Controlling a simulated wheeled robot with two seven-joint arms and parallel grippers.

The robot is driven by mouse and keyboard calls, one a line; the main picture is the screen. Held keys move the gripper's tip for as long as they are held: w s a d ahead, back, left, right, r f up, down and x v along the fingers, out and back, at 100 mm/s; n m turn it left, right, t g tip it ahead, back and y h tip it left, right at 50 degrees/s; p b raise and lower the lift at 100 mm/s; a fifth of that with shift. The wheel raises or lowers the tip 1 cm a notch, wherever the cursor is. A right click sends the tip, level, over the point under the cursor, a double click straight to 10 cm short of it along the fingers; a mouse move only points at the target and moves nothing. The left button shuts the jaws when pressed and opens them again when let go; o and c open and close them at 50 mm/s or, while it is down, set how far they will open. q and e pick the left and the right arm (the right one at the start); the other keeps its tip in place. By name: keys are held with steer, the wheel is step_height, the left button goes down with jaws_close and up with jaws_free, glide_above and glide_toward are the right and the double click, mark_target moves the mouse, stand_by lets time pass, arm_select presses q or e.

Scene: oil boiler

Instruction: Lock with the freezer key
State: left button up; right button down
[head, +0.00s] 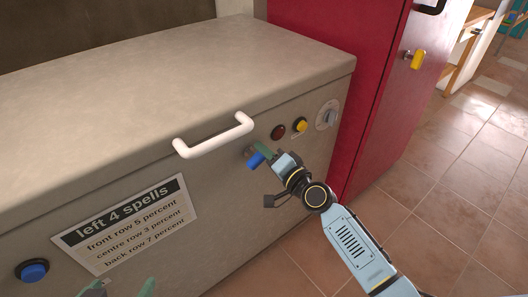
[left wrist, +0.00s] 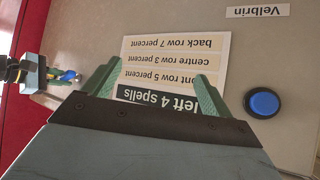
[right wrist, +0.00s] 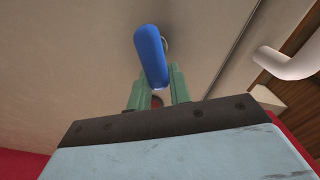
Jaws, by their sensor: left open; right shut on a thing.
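The freezer is the long beige-grey chest (head: 150,85) with a white lid handle (head: 213,136). Its lid looks shut. My right gripper (head: 264,153) is at the freezer's front, right of and below the handle, shut on the blue freezer key (head: 256,160). The blue key (right wrist: 151,55) also shows between the green fingers in the right wrist view, with a small round metal lock (right wrist: 166,45) just behind it. I cannot tell how deep the key sits in the lock. My left gripper (left wrist: 153,85) is open and empty before the label; its fingertips show at the head view's bottom edge.
The freezer front bears a label (head: 125,223), a blue button (head: 32,270), a red lamp (head: 278,131), a yellow button (head: 300,125) and a grey dial (head: 327,116). A red cabinet (head: 365,80) with a yellow key (head: 416,59) stands at right. The tiled floor (head: 440,210) is clear.

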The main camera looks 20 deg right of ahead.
steer(key=m, duration=0.2)
steer(key=f+m, duration=0.1)
steer(key=shift+d+m, duration=0.15)
steer(key=shift+m, duration=0.25)
arm_select(q)
steer(key=shift+w+d+r+t+b, duration=0.15)
steer(key=shift+w+d+r+t, duration=0.05)
steer(key=shift+w+r+t, duration=0.4)
steer(key=shift+w+d+r+t+b, duration=0.2)
steer(key=shift+w+r+t, duration=0.25)
steer(key=shift+r, duration=0.2)
arm_select(e)
steer(key=shift+f+m, duration=0.1)
steer(key=shift+m, duration=0.5)
arm_select(q)
steer(key=shift+h, duration=0.3)
arm_select(e)
steer(key=c, duration=1.3)
jaws_free()
